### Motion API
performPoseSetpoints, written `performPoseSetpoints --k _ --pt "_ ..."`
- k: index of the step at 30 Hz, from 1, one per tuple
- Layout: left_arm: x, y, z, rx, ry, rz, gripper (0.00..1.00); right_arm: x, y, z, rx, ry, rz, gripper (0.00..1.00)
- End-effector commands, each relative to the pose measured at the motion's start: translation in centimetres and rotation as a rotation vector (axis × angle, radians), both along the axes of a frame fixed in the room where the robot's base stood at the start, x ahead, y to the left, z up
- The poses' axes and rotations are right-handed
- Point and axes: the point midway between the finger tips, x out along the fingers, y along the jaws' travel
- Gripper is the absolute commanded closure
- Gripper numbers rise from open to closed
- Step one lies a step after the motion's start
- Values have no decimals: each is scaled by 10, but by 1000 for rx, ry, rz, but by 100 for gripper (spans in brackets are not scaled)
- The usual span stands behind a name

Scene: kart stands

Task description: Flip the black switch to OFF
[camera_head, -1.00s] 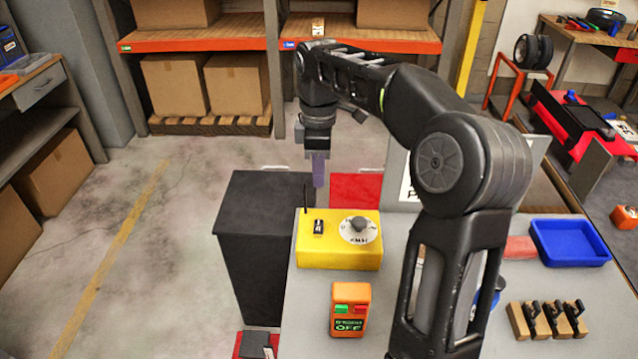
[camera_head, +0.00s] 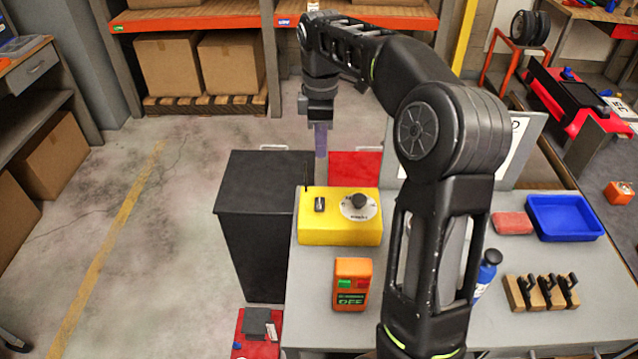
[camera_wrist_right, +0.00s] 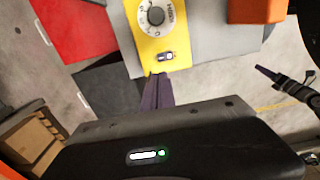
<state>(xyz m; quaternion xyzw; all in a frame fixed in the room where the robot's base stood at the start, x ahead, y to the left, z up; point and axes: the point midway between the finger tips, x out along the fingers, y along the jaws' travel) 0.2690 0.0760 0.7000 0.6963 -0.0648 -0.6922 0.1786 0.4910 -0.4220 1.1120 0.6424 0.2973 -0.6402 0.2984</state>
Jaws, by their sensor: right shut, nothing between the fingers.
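A yellow control box (camera_head: 338,233) stands on the grey table in the head view.
An orange device (camera_head: 352,284) with red and green buttons and an OFF display stands in front of the box. A thin black rod (camera_head: 306,176) rises at the box's far left corner. A blue tray (camera_head: 565,218) and wooden blocks with black levers (camera_head: 541,293) lie right.

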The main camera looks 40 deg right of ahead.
Motion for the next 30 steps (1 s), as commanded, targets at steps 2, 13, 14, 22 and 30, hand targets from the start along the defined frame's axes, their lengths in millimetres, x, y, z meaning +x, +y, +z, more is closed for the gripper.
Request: performPoseSetpoints --k 2,13,14,22,30 --pt "0 0 -3 0 0 0 38 0 1 -3 0 0 1 100" --pt "4 -2 -36 -8 -13 -3 38 0 1 -47 1 3 1 100" --pt "4 -2 -39 -9 -15 -4 38 -1 1 -53 1 3 1 100" --pt "4 -2 -28 -8 -13 -3 38 -1 1 -101 2 5 2 100" --pt "3 -1 -21 -6 -9 -1 38 0 1 -134 1 1 0 100"
